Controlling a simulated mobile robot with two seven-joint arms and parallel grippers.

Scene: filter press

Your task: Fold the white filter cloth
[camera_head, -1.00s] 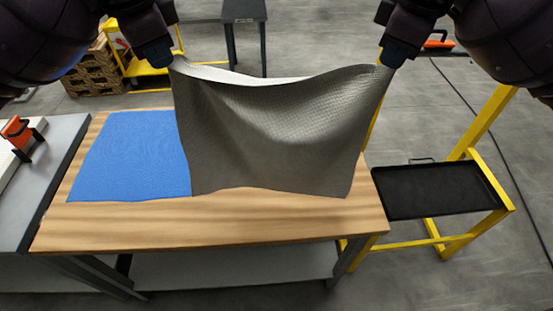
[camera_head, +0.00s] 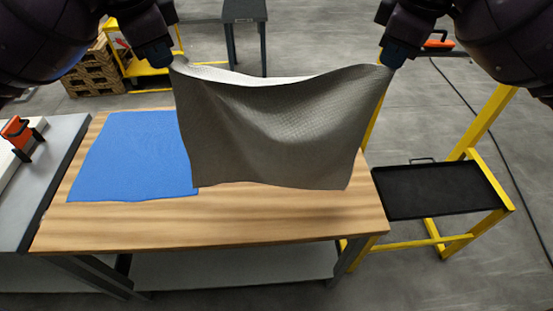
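The white filter cloth (camera_head: 275,130) hangs between my two grippers above the wooden table (camera_head: 220,222), its near side in grey shade and a strip of its lighter top showing. Its upper edge sags in the middle. My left gripper (camera_head: 170,62) is shut on the cloth's upper left corner. My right gripper (camera_head: 388,66) is shut on its upper right corner. The cloth's lower edge hangs in front of the right part of the table; I cannot tell whether it touches the top. A blue cloth (camera_head: 132,155) lies flat on the table's left half, partly covered from view by the hanging cloth.
A grey bench (camera_head: 60,150) with an orange-handled clamp (camera_head: 17,132) adjoins the table's left. A yellow stand with a black tray (camera_head: 438,189) is at the right. Pallets (camera_head: 95,75) and a small dark table (camera_head: 244,12) stand behind. The table's front strip is clear.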

